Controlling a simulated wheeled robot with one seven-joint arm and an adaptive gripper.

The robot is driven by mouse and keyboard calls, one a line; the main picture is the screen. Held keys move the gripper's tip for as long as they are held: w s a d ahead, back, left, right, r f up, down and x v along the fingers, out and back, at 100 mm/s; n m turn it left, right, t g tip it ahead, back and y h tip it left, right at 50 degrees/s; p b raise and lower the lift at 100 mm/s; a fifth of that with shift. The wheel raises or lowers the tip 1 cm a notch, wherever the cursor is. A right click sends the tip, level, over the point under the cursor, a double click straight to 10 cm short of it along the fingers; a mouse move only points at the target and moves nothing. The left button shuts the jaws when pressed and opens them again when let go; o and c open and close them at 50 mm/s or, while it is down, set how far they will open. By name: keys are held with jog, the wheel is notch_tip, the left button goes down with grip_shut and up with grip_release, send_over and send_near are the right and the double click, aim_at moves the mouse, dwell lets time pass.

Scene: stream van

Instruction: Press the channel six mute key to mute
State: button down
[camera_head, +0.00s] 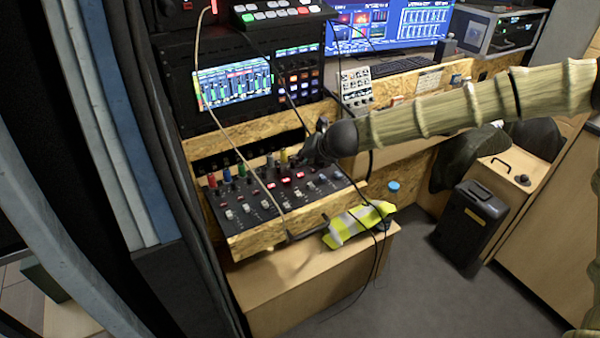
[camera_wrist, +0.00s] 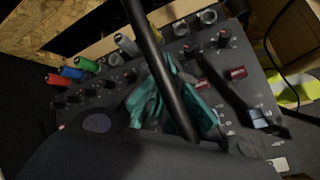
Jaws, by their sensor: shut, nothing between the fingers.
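The black mixer panel (camera_head: 240,203) sits in a chipboard frame, with knobs, coloured plugs along its back and a row of keys. Three keys glow red (camera_head: 285,180) in the head view. Two red keys (camera_wrist: 235,73) show in the wrist view, beside the fingers. I cannot read the channel labels, so I cannot tell which key is channel six's mute. My gripper (camera_head: 297,160) is shut and empty over the back right part of the panel. Its teal fingers (camera_wrist: 180,105) cover part of the panel; whether they touch a key is hidden.
A thin cable (camera_head: 246,160) and a dark boom cross in front of the mixer. A yellow hi-vis cloth (camera_head: 357,222) lies right of it on the wooden box. A rack with a screen (camera_head: 233,83) stands behind. A small keypad unit (camera_head: 356,88) is behind my gripper.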

aim_at(303, 175)
jog(key=shift+r+p, duration=1.35)
jog(key=shift+r, duration=0.95)
